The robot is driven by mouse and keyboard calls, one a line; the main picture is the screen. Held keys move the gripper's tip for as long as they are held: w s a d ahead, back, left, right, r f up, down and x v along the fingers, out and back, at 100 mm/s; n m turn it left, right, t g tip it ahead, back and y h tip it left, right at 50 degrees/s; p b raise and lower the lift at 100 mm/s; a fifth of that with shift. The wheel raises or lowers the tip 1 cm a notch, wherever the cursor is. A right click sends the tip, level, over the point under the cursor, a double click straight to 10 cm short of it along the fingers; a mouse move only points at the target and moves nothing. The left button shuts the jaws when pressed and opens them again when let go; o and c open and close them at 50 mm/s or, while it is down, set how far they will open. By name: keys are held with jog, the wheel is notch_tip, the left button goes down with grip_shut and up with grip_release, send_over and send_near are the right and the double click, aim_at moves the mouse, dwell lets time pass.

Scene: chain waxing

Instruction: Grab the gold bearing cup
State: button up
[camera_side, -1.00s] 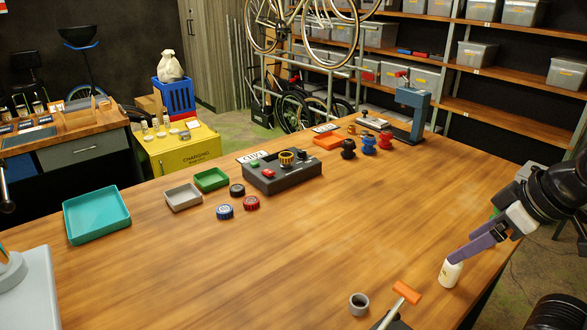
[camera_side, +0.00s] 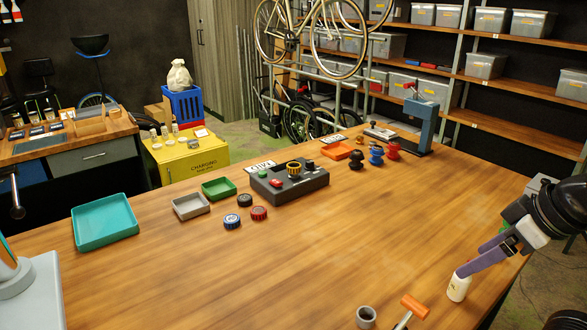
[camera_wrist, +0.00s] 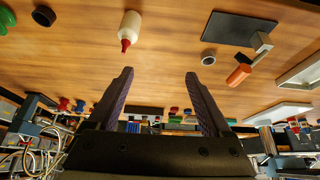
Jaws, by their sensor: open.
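A gold ribbed round piece (camera_side: 293,167) sits on top of the dark control box (camera_side: 290,182). A smaller gold-orange piece (camera_side: 361,139) stands at the far end of the table near the blue press. I cannot tell for certain which is the bearing cup. Black (camera_side: 356,160), blue (camera_side: 376,155) and red (camera_side: 393,150) pieces stand near the smaller one. My gripper (camera_side: 463,271) is at the right edge of the table, far from both gold pieces. In the wrist view my gripper (camera_wrist: 159,73) has its fingers apart with nothing between them.
A white bottle (camera_side: 458,289) with a red tip is close to my gripper. A grey cup (camera_side: 366,317) and an orange-handled tool (camera_side: 414,306) lie at the front. The table's middle is clear.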

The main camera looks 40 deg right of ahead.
jog(key=shift+o, duration=0.6)
jog(key=w+r+t, duration=0.2)
jog(key=w+r, duration=1.2)
jog(key=r, duration=0.1)
jog(key=w+d+r, duration=0.1)
jog(key=w+r, duration=0.2)
jog(key=w, duration=1.2)
jog(key=g, duration=0.1)
send_over(294, 165)
jog(key=s, duration=0.4)
notch_tip(294, 165, down, 21)
jog(key=shift+x, duration=2.6)
